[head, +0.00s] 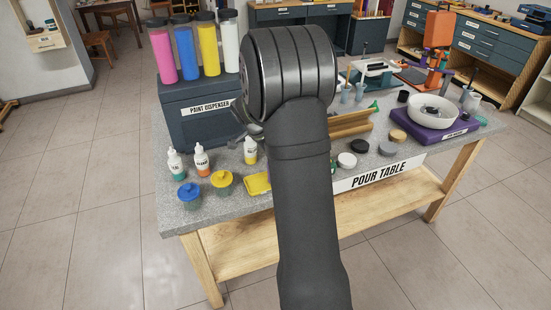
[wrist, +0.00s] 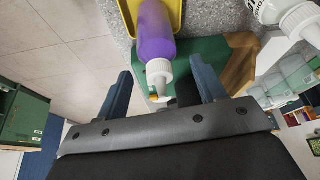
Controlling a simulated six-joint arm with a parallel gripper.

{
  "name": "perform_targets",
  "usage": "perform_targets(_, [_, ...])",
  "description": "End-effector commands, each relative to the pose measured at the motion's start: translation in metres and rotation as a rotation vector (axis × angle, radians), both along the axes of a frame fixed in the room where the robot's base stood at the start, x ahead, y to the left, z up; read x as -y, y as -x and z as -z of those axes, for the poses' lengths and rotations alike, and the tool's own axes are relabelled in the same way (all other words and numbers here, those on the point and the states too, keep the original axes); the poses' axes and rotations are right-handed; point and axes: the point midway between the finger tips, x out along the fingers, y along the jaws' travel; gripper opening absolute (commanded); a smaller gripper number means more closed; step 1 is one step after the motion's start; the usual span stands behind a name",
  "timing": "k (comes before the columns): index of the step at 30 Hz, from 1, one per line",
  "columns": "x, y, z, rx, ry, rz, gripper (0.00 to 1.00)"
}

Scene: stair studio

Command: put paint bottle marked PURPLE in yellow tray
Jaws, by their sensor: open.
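In the wrist view, a bottle with purple paint (wrist: 157,38) and a white cap shows at the top centre, its nozzle towards me. Its body overlaps the yellow tray (wrist: 126,14); I cannot tell whether it rests on the tray's floor. No label shows on it. My gripper (wrist: 160,66) is open, its fingers on either side of the nozzle end and apart from it. In the head view, the yellow tray (head: 256,185) lies at the table's front edge, partly hidden by my arm. The arm also hides the purple bottle and my gripper there.
Other white-capped bottles stand nearby: teal (head: 176,165), orange (head: 201,162) and yellow (head: 250,152). A blue-lidded jar (head: 189,195) and a yellow-lidded jar (head: 222,183) stand left of the tray. The paint dispenser (head: 200,112) is behind. A white bottle (wrist: 288,15) is upper right in the wrist view.

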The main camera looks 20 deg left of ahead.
Motion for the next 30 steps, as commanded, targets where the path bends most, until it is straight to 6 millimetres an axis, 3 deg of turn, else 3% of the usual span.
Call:
perform_targets(6, [-0.012,0.015,-0.047,0.003,-0.002,-0.002,0.64])
perform_targets(12, [-0.019,0.026,-0.077,0.001,-0.001,-0.001,0.64])
perform_targets(18, [-0.021,0.03,-0.088,0.001,-0.001,0.0,0.64])
perform_targets(30, [-0.02,0.029,-0.084,-0.001,0.002,0.0,0.64])
